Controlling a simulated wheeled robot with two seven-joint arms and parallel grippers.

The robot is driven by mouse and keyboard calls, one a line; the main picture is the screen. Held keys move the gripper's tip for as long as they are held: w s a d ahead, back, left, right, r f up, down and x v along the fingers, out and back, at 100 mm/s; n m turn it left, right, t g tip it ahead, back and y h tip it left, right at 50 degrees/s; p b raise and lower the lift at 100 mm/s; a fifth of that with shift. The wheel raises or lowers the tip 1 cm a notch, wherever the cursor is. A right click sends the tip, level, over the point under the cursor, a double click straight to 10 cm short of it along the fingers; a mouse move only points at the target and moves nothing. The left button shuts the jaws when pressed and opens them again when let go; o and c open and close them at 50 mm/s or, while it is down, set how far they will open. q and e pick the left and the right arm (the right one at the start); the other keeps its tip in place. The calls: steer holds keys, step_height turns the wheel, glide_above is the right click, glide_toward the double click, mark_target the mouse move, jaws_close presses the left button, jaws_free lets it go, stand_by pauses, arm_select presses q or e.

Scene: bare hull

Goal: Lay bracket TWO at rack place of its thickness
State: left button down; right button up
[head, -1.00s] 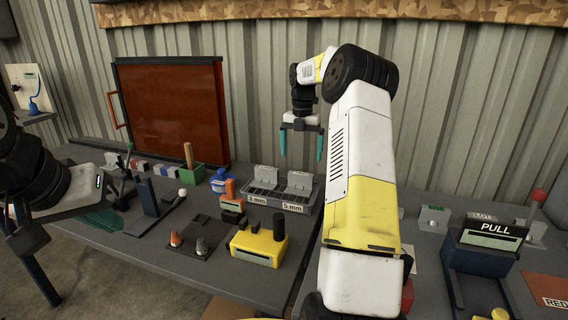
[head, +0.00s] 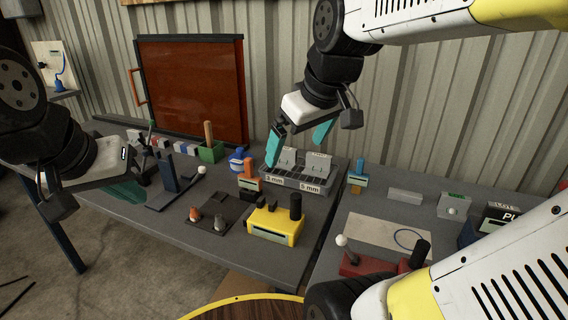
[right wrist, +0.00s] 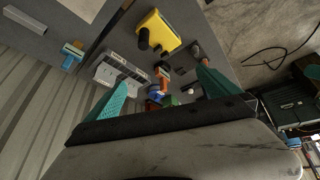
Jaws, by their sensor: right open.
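The grey rack (head: 308,187) with compartments and labels "3 mm" and "5 mm" stands at the back of the table. Two light grey brackets stand upright in it, a left one (head: 287,157) and a right one (head: 317,162); I cannot read which is TWO. My right gripper (head: 298,141) is open and empty, its teal fingers near the brackets in the picture. In the right wrist view the rack (right wrist: 122,73) lies beside one finger of the open right gripper (right wrist: 162,92). My left gripper (head: 128,191) is at the left, partly hidden by its own wrist.
A yellow block with a black knob (head: 275,223) and a dark plate with small cones (head: 214,218) lie in front of the rack. A green box (head: 211,151) and a blue item (head: 238,160) stand left. A grey bar (head: 405,196) and a pale sheet (head: 385,236) lie right.

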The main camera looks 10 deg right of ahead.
steer(key=s+a+f+m, duration=0.1)
steer(key=s+f+m, duration=0.1)
steer(key=s+m, duration=0.2)
steer(key=shift+s+a+f+t+y, duration=0.3)
steer(key=shift+s+f+t+y, duration=0.1)
steer(key=shift+s, duration=0.15)
stand_by(0.6)
